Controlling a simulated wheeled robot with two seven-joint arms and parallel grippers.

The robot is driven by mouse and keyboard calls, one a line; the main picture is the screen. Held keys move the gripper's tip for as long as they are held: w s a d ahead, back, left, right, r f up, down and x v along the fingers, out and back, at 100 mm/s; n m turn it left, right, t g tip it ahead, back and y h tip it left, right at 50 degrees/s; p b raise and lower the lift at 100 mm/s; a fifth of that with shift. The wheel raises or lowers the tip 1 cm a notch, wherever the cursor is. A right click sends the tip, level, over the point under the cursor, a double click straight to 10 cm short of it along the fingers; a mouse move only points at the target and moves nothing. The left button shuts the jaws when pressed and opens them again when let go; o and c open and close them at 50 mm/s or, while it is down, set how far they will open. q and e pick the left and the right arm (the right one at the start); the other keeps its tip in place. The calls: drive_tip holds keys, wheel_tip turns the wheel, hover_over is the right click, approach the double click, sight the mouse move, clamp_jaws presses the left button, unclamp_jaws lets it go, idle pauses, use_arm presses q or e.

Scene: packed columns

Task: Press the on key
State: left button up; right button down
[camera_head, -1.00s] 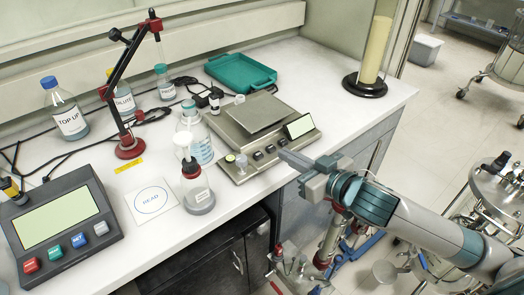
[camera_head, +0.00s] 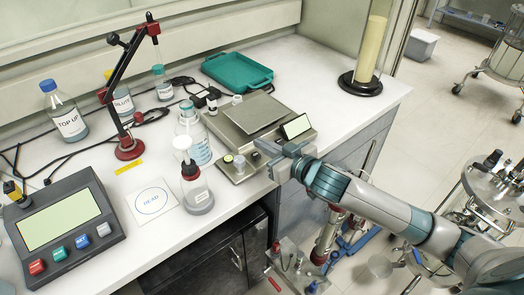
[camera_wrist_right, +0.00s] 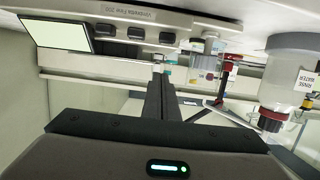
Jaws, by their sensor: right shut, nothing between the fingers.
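A balance (camera_head: 236,170) with a metal pan (camera_head: 255,113) and a lit display (camera_head: 296,126) stands on the bench. Its front has a row of dark keys, largely hidden by my gripper in the head view. The wrist view shows the keys (camera_wrist_right: 136,33) beside the display (camera_wrist_right: 55,33); their labels are unreadable, so I cannot tell which is the on key. My right gripper (camera_head: 262,147) is shut and empty, its fingertips at the key row; I cannot tell whether they touch. It also shows in the wrist view (camera_wrist_right: 161,82). My left gripper is not in view.
Left of the balance stand a red-capped bottle (camera_head: 196,190) and a blue-capped bottle (camera_head: 192,135). A console (camera_head: 62,222) with coloured keys is at far left. A teal tray (camera_head: 238,69) and a yellow column (camera_head: 371,50) stand behind. Bare bench lies right of the balance.

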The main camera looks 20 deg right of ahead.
sight(262, 163)
drive_tip(key=f, duration=0.3)
drive_tip(key=shift+w+a+p, duration=0.1)
drive_tip(key=shift+w+p, duration=0.2)
drive_tip(key=shift+p, duration=0.05)
drive_tip(key=shift+f, duration=0.65)
